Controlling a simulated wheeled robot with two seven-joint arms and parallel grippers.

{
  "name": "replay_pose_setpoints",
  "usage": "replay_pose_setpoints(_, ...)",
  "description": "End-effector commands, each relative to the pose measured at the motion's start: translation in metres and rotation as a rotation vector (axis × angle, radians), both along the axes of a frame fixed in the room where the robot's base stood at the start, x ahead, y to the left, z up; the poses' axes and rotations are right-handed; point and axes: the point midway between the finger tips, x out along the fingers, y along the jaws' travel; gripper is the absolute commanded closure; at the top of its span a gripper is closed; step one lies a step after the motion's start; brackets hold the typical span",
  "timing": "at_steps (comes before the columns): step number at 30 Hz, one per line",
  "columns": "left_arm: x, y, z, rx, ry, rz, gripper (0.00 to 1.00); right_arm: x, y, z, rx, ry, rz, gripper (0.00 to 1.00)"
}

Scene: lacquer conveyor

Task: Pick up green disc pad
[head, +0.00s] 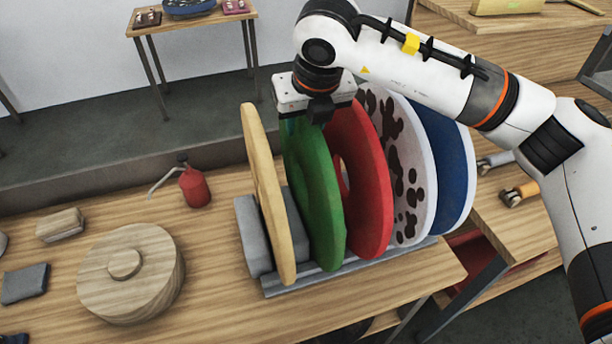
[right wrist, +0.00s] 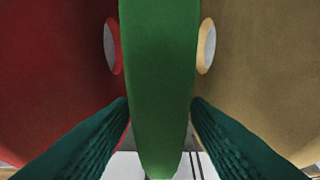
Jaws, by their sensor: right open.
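The green disc pad (head: 313,205) stands upright on edge in a grey rack (head: 345,268), between a tan disc (head: 267,190) and a red disc (head: 362,175). My right gripper (head: 300,122) is at the top edge of the green disc, pointing down. In the right wrist view the green disc (right wrist: 157,85) runs between the two dark green fingers of my right gripper (right wrist: 160,130). The fingers are open, one on each side of the disc. The head view hides the fingertips behind the disc and the gripper body. My left gripper is not in view.
A spotted white disc (head: 405,170) and a blue disc (head: 450,165) stand right of the red one. A red oil can (head: 194,186), a round wooden block (head: 130,275) and small blocks lie left on the table. The table front is clear.

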Motion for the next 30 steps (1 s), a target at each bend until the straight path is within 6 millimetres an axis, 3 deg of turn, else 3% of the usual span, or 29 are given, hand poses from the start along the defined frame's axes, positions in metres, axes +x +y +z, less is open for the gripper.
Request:
replay_pose_setpoints(3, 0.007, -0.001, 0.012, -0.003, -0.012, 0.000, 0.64, 0.006, 0.002, -0.012, 0.000, 0.003, -0.001, 0.56)
replay_pose_setpoints(13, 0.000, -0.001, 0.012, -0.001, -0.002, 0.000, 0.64, 0.009, 0.003, -0.021, 0.002, 0.000, 0.001, 0.56)
replay_pose_setpoints(21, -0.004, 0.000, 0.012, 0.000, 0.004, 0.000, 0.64, 0.009, 0.003, -0.021, 0.002, 0.000, 0.001, 1.00)
replay_pose_setpoints(30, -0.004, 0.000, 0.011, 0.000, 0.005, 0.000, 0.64, 0.009, 0.003, -0.020, 0.003, -0.002, 0.001, 1.00)
